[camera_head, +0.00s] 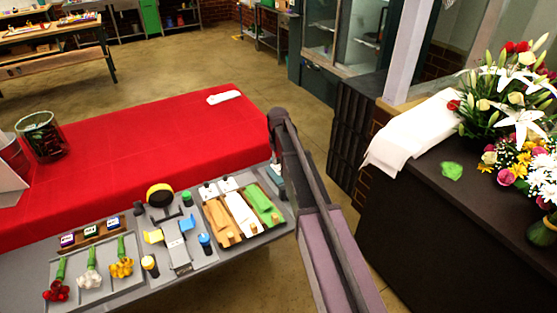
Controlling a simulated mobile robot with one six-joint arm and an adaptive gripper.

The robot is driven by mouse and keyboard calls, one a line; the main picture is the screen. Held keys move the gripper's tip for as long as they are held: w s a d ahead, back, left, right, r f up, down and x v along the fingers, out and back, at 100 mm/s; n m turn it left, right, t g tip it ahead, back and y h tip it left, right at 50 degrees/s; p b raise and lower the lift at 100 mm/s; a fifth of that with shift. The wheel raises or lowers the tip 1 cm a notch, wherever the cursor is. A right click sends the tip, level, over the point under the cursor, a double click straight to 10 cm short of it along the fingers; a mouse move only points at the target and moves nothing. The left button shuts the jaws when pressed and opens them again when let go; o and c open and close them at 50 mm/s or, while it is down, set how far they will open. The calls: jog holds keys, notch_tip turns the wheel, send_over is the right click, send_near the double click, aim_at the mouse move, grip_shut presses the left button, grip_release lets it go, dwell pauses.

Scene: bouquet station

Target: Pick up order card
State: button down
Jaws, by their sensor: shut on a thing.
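Several small cards with white labels stand in a wooden holder at the left of the grey table in the head view. One is purple (67,240), one green (90,231) and one dark blue (112,223). I cannot read them or tell which is the order card.
Red, white and yellow flowers (122,266) lie in front of the cards. Tools and a black-and-yellow roll (160,195) sit mid-table, beside a tray of orange, white and green wraps (241,213). A red-covered table (150,150) lies behind. A dark counter (430,220) with bouquets stands right.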

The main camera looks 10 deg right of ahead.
aim_at(278, 158)
jog(key=shift+r+p, duration=2.45)
jog(key=shift+r, duration=0.35)
jog(key=shift+d, duration=0.1)
